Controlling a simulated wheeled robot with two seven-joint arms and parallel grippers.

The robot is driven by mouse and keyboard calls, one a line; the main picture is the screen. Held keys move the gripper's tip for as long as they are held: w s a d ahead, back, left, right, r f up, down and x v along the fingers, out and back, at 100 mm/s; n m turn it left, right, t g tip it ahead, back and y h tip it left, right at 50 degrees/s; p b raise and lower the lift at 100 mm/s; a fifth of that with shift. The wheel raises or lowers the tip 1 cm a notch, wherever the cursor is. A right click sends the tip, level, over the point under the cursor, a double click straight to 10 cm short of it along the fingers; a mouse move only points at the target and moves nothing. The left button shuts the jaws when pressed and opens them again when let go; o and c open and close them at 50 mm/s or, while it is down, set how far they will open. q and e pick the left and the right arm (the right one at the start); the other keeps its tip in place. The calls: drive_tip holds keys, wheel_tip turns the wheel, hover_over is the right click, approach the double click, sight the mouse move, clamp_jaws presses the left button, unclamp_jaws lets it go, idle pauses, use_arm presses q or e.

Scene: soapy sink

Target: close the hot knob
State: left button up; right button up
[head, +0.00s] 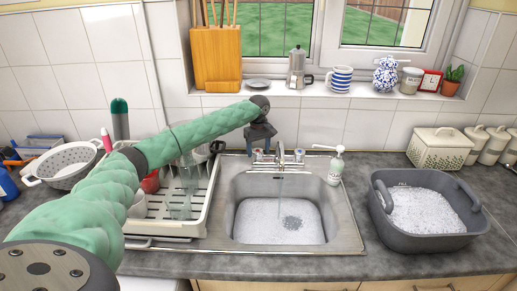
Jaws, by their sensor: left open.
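The tap (281,157) stands at the back of the metal sink (344,222), with a knob on each side. A thin stream of water falls from its spout into the suds in the basin. My left arm reaches from the lower left to the tap. My left gripper (263,152) is open and points down at the left knob, partly hiding it. I cannot tell whether the fingers touch that knob. The right knob (299,155) is clear of the gripper. Which knob is the hot one is too small to tell. My right gripper is out of view.
A white dish rack (188,227) stands left of the sink, partly behind my arm. A soap dispenser (336,168) stands close right of the tap. A grey tub (428,242) of suds is at the right. The windowsill behind holds a moka pot (297,70) and mugs.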

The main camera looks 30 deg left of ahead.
use_arm(q)
drive_tip(key=shift+f, duration=0.45)
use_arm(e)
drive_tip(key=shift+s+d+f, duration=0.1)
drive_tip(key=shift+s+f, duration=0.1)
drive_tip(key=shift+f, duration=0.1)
use_arm(q)
drive_tip(key=c, duration=1)
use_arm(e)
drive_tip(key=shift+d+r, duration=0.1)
use_arm(q)
drive_tip(key=shift+s+r+m+p, duration=0.1)
drive_tip(key=shift+r+m+p, duration=0.1)
drive_tip(key=shift+m+p, duration=1)
drive_tip(key=m+p, duration=0.2)
drive_tip(key=m, duration=0.1)
drive_tip(key=shift+a+f+m, duration=0.1)
drive_tip(key=shift+m, duration=0.3)
drive_tip(key=shift+a+m+p, duration=0.1)
drive_tip(key=shift+m+p, duration=0.4)
drive_tip(key=shift+m, duration=0.8)
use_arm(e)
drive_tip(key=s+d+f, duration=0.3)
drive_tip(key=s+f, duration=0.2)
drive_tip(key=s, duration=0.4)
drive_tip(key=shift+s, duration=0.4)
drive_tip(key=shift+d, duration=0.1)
